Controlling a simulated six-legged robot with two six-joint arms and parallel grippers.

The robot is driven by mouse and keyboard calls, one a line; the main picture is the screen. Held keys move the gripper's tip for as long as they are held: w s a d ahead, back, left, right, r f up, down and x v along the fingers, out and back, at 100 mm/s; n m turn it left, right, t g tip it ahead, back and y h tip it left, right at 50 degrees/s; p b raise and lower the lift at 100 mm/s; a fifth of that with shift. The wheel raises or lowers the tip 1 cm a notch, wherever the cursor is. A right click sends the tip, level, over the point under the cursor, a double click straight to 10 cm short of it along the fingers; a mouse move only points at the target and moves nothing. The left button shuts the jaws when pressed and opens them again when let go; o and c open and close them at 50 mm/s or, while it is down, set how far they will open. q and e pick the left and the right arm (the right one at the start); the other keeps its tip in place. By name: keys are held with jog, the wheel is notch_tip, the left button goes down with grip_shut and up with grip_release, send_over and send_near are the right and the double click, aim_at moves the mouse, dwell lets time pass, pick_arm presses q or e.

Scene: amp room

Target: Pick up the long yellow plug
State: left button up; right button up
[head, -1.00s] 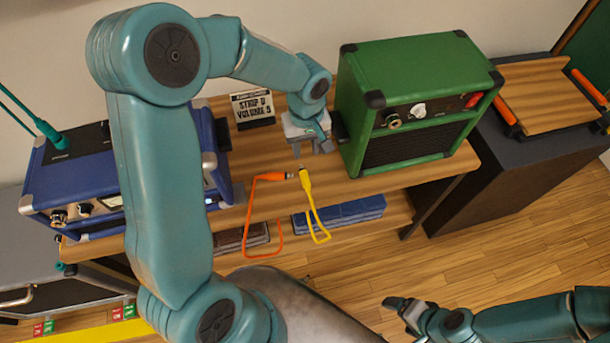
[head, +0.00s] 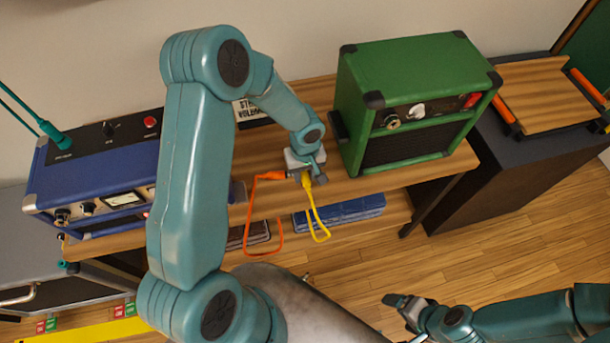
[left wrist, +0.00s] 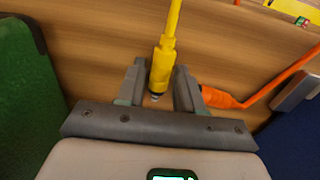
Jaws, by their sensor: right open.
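The long yellow plug (left wrist: 163,60) lies on the wooden bench top, its metal tip pointing toward my left wrist in the left wrist view. Its yellow cable (head: 318,222) loops over the bench's front edge in the head view. My left gripper (left wrist: 162,82) is open, with one finger on each side of the plug and a gap to each. In the head view my left gripper (head: 306,172) hides most of the plug. My right gripper (head: 402,303) is open and empty, low over the floor at the right.
An orange plug (left wrist: 218,98) with an orange cable (head: 280,238) lies beside my left gripper. A green amp (head: 410,100) stands to the right on the bench (head: 405,178). A blue amp (head: 95,180) stands left. A sign (head: 247,110) stands behind my arm.

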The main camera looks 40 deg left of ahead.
pick_arm(q)
grip_shut()
jog(key=shift+r, duration=0.1)
